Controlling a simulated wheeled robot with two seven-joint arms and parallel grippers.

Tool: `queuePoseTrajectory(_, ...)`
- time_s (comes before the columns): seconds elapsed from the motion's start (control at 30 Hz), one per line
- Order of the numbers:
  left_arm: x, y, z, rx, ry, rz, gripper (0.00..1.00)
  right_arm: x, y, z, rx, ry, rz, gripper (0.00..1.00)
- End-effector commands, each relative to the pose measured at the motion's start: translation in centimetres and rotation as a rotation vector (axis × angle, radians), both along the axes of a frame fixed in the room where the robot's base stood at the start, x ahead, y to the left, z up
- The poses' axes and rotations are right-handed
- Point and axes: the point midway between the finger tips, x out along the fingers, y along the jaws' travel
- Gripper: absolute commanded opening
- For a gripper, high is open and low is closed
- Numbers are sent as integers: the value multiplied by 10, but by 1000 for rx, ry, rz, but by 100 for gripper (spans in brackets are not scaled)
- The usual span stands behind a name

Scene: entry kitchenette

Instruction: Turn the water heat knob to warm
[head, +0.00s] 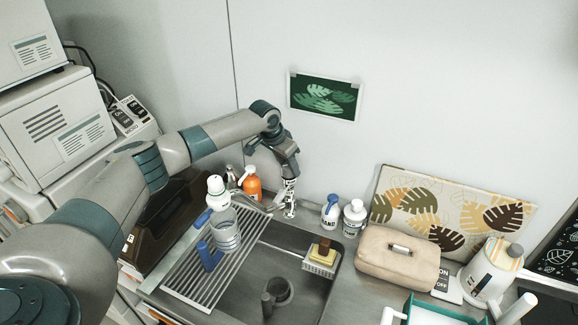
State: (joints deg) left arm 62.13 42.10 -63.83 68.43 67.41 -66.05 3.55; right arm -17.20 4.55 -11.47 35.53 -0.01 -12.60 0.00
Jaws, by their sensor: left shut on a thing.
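My left gripper (290,205) reaches down from my left arm to the faucet behind the sink (310,240). Its fingers are shut on the water heat knob at the faucet's base. The knob is mostly hidden by the fingers, so its setting cannot be read. The metal faucet spout (252,203) extends left from the gripper over the sink's back edge.
An orange bottle (252,185) and a white bottle (216,188) stand left of the faucet. Soap bottles (353,218) stand to its right. A drying rack (205,275) covers the sink's left side. A beige bag (398,258) lies at right.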

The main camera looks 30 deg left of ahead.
Motion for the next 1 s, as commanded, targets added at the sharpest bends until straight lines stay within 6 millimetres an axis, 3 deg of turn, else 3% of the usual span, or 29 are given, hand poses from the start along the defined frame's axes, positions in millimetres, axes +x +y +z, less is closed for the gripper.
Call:
queuePoseTrajectory(0.47,0,-1,0,-1,0,209,14,0,-1,0,-1,1,0,54)
queuePoseTrajectory(1.0,1,-1,1,-2,-2,708,14,0,-1,0,-1,1,0,54)
